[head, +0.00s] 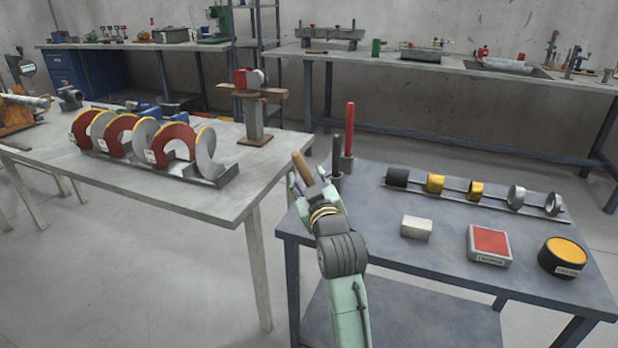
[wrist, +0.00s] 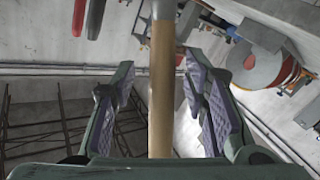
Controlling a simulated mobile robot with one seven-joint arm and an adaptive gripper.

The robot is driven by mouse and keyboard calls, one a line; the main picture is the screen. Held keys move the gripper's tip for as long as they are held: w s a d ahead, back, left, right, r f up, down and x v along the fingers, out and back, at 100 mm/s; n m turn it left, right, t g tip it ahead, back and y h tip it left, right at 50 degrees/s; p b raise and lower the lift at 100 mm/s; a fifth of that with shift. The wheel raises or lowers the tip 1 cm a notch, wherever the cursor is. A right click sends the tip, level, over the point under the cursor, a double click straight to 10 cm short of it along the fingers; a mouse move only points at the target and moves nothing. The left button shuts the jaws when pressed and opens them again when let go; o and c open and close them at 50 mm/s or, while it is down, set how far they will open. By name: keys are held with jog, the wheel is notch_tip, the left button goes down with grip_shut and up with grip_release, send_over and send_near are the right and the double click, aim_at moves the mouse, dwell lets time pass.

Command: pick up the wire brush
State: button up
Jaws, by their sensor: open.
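A tan wooden handle (head: 304,168), likely the wire brush's, shows just beyond my gripper at the left end of the blue table. No bristles can be made out. In the wrist view the handle (wrist: 162,90) runs lengthwise between the two finger pads, with clear gaps on both sides. My gripper (wrist: 162,100) is open around it, and neither pad appears to touch it. In the head view my gripper (head: 314,190) partly hides the handle's lower end.
A black-handled tool (head: 337,155) and a red-handled tool (head: 349,135) stand upright close behind my gripper. The blue table (head: 440,245) holds a rod with several rings (head: 475,190), a pale block (head: 416,227), a red-topped box (head: 489,244) and a yellow-topped tin (head: 563,256).

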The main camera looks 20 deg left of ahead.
grip_shut()
dwell(0.5)
